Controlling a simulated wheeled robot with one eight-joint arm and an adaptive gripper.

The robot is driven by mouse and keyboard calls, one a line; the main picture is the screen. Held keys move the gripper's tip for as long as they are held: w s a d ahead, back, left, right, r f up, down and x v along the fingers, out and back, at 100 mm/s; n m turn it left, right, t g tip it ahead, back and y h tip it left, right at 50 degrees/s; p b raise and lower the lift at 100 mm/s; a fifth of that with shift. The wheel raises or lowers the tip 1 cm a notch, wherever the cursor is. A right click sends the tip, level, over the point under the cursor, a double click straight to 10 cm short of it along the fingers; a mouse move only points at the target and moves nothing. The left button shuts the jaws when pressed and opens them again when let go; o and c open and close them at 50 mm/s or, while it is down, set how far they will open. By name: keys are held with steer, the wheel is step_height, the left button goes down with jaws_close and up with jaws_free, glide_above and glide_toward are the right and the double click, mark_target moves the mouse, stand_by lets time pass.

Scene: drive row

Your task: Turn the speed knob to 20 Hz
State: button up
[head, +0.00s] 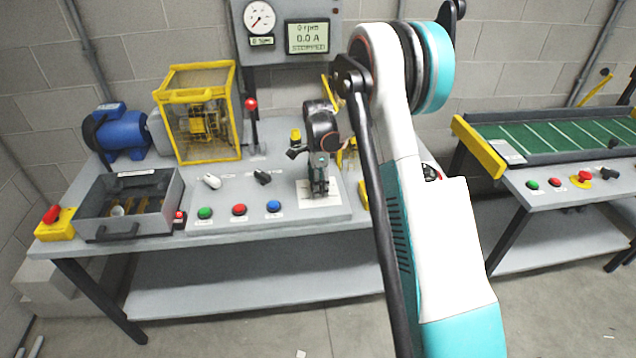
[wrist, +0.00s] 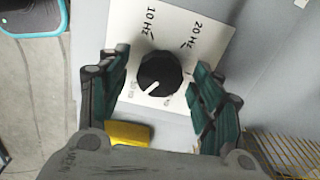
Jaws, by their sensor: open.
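The speed knob (wrist: 160,75) is black and round with a white pointer line, on a white scale plate (wrist: 185,32) in the wrist view. The plate reads 10 Hz and 20 Hz at its far side, with fainter marks at its near side. The white line points toward the lower left, away from both clear labels. My gripper (wrist: 163,92) is open, one finger on each side of the knob, with gaps between. In the head view my gripper (head: 319,185) is over the white plate (head: 330,195) and hides the knob. The display (head: 307,37) reads 0 rpm, 0.0 A, STOPPED.
Green (head: 205,212), red (head: 239,209) and blue (head: 274,206) buttons and two switches sit left of the plate. A red-knobbed lever (head: 251,104) and a yellow guard cage (head: 198,115) stand behind. A yellow block (wrist: 128,133) lies near the plate.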

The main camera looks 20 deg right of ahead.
steer(key=shift+c, duration=0.6)
steer(key=c, duration=1)
steer(key=shift+o, duration=0.2)
steer(key=shift+n, duration=0.3)
